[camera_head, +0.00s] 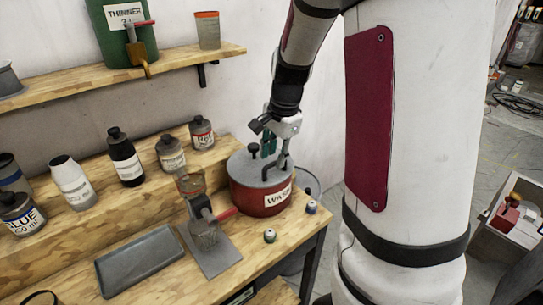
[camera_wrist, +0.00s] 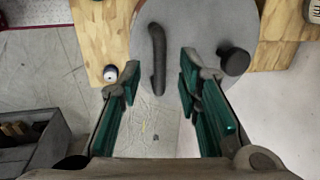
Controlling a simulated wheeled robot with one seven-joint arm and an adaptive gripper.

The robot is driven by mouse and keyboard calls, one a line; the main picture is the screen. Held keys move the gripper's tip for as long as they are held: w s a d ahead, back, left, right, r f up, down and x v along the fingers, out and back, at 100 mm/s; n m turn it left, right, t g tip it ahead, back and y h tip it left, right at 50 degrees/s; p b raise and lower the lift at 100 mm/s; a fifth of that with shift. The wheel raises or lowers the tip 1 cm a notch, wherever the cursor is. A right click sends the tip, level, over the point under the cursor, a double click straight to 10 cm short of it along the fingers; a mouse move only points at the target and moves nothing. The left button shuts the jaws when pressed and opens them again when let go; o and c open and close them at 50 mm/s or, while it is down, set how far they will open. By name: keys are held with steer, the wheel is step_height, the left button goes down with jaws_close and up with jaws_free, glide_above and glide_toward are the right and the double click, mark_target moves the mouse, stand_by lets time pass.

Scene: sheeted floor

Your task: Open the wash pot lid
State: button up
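The red wash pot (camera_head: 262,201) with its "WASH" label stands at the right end of the bench. Its grey lid (camera_head: 248,170) lies flat on top, closed as far as I can see. The lid also fills the top of the wrist view (camera_wrist: 200,22). It carries a dark bar handle (camera_wrist: 157,48) and a round black knob (camera_wrist: 234,62). My gripper (camera_head: 276,155) is just above the lid, pointing down. In the wrist view its teal fingers (camera_wrist: 158,84) are apart, with the handle's near end between them in the picture. Whether the fingers reach handle height is unclear.
A cup-like device with a red handle (camera_head: 204,220) stands left of the pot on a grey plate. A grey tray (camera_head: 140,260) lies further left. Several bottles line the raised step (camera_head: 100,200).

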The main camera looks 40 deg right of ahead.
steer(key=shift+w+f, duration=0.15)
steer(key=shift+f, duration=0.6)
steer(key=shift+c, duration=0.5)
jaws_close()
